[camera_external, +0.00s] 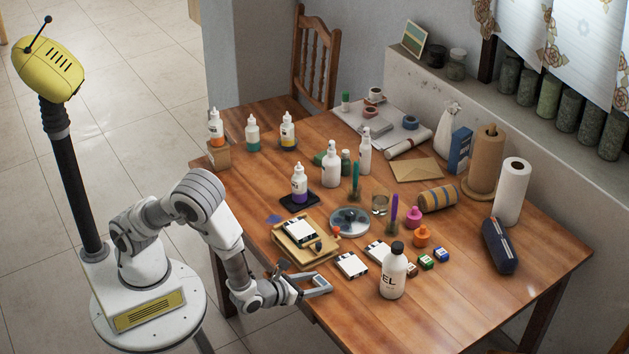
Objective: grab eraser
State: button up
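I cannot tell for sure which item is the eraser. Three flat white blocks with black ends are candidates: one white block (350,265) lies on the table near its front edge, a second white block (377,251) lies just right of it, and a third white block (300,233) lies on a wooden board (287,250). My gripper (322,283) is at the table's front edge, low, left of and nearer the camera than the closest block. Its two fingers are apart, with nothing seen between them.
A white bottle with a black cap (393,272) stands right of the blocks. Several small coloured cubes or jars, a round dish (349,222), an orange pot (421,237) and a dark blue case (498,246) are close by. Bottles crowd the middle; the front right tabletop is clear.

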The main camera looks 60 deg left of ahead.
jog(key=c, duration=0.7)
jog(key=shift+o, duration=0.2)
jog(key=shift+r, duration=0.1)
